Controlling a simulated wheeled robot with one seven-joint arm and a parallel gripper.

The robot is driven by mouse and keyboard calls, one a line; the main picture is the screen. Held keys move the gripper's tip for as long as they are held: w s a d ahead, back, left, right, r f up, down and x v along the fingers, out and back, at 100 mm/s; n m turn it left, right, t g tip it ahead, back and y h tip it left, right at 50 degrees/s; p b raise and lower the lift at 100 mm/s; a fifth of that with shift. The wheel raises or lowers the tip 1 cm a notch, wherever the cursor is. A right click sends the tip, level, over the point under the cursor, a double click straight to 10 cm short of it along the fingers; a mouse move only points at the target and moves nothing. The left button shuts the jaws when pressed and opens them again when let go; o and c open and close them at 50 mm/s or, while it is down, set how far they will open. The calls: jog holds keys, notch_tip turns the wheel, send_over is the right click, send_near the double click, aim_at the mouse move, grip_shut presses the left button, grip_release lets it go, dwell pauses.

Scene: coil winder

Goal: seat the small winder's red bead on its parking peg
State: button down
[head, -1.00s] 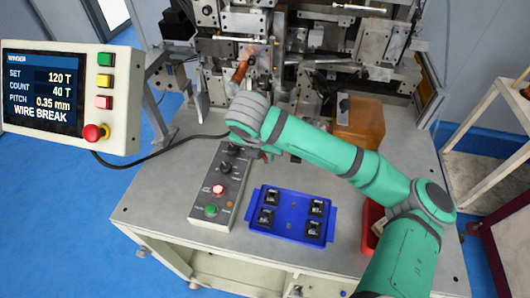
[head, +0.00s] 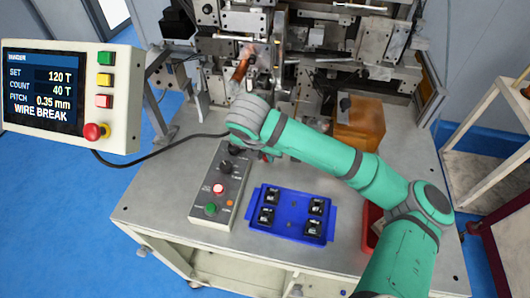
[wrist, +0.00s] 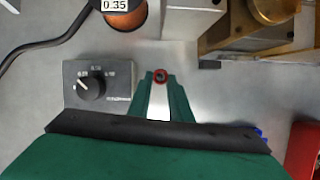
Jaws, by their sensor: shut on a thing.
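In the head view my wrist hides most of the gripper and the bead. I cannot make out the parking peg in either view. The winder machine (head: 320,65) stands at the back of the table.
A grey control box (head: 221,190) with knobs and buttons lies left of the gripper; its dial (wrist: 92,87) shows in the wrist view. A blue tray (head: 290,227) holds several black parts. An orange-brown block (head: 362,125) and a copper spool (wrist: 125,20) are near. A red bin (head: 371,222) stands right.

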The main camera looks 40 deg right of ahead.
jog(key=shift+f, duration=0.65)
jog(key=c, duration=1.5)
grip_release()
jog(key=shift+c, duration=0.2)
